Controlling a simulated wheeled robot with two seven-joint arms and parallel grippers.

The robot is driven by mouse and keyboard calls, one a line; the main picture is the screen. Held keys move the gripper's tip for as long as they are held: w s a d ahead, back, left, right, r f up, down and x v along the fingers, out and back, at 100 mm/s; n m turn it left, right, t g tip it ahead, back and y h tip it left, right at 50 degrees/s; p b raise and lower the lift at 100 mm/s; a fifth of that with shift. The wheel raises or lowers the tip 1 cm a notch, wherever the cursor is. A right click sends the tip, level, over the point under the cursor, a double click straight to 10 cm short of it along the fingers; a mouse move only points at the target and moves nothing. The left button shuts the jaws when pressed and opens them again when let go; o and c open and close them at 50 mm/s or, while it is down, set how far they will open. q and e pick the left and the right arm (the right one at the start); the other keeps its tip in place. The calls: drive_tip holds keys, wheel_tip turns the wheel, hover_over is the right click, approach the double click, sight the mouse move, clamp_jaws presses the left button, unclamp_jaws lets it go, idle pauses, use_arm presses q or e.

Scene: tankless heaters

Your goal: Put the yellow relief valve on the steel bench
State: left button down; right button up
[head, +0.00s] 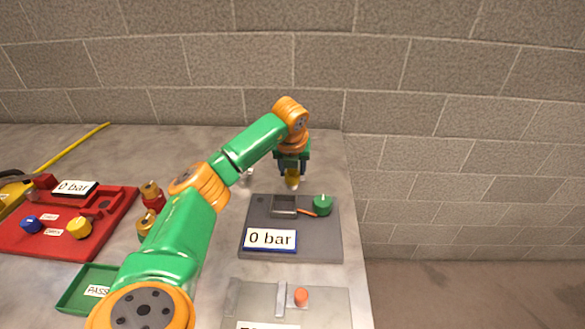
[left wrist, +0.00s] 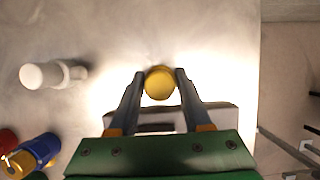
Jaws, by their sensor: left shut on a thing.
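My left gripper (head: 292,172) is shut on the yellow relief valve (head: 292,183), just behind the dark grey plate near the bench's right edge. In the left wrist view the valve's round yellow top (left wrist: 160,83) sits between the two fingers of the left gripper (left wrist: 160,76). The steel bench (head: 222,140) has a mottled grey top, which also shows bare around the valve in the left wrist view (left wrist: 190,35). I cannot tell whether the valve touches the bench. My right gripper is not in view.
The dark grey plate (head: 315,245) carries a "0 bar" sign (head: 270,239) and a green knob (head: 322,204). A small white part (left wrist: 45,75) lies left of the valve. A red tray (head: 80,242) and a green tray (head: 75,300) are at left. A block wall stands behind.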

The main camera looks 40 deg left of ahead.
use_arm(q)
drive_tip(key=shift+f, duration=0.1)
drive_tip(key=shift+c, duration=1.7)
unclamp_jaws()
drive_tip(key=shift+d+r, duration=0.1)
drive_tip(key=shift+r, duration=0.4)
drive_tip(key=v, duration=1.1)
drive_tip(key=shift+s, duration=0.15)
drive_tip(key=shift+d, duration=0.1)
